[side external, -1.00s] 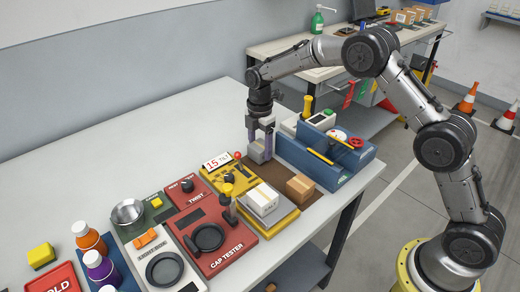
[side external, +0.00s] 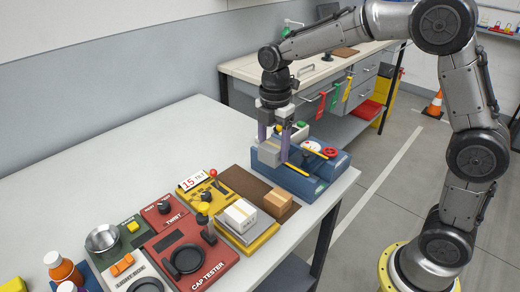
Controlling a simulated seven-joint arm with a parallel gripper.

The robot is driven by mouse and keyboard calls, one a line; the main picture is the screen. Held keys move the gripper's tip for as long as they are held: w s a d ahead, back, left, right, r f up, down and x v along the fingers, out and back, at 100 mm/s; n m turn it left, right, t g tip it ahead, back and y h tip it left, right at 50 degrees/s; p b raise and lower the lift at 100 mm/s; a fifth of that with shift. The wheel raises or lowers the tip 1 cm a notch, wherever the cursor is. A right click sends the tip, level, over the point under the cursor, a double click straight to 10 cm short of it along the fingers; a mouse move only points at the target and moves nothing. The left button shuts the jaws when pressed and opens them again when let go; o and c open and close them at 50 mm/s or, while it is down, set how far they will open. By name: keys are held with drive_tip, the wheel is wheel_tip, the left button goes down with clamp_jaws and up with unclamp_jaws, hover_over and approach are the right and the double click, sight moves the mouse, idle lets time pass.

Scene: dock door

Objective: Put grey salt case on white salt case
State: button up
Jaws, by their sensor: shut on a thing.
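My gripper (side external: 274,148) points down at the back of the bench, its two purple fingers shut on the grey salt case (side external: 269,154). The case appears held up in front of the blue bin's back left part, clear of the brown mat. The white salt case (side external: 240,216) looks like a small white-topped box. It sits on the grey plate of the yellow scale (side external: 260,243), nearer the camera and to the lower left of my gripper. Its top is bare.
A cardboard box (side external: 279,201) stands right beside the white case. The blue bin (side external: 318,185), with a yellow bar and red knob, lies at the right. A yellow panel (side external: 210,193) with a red-tipped lever and the red cap tester (side external: 190,255) stand to the left.

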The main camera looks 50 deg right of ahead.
drive_tip(key=s+a+r, duration=0.4)
drive_tip(key=s, duration=0.4)
drive_tip(key=s+a+r, duration=0.4)
drive_tip(key=s, duration=0.3)
hover_over(240, 211)
drive_tip(key=s, duration=0.1)
drive_tip(key=shift+m, duration=0.3)
drive_tip(key=f, duration=0.8)
drive_tip(key=shift+d+f, duration=0.15)
drive_tip(key=shift+d, duration=0.15)
drive_tip(key=shift+w+a+f, duration=0.15)
drive_tip(key=shift+w+f, duration=0.2)
drive_tip(key=shift+f, duration=0.1)
drive_tip(key=shift+w+a+f, duration=0.1)
drive_tip(key=shift+w+f, duration=0.1)
drive_tip(key=shift+f, duration=1.6)
drive_tip(key=shift+f, duration=0.1)
drive_tip(key=o, duration=1.5)
drive_tip(key=shift+f, duration=0.1)
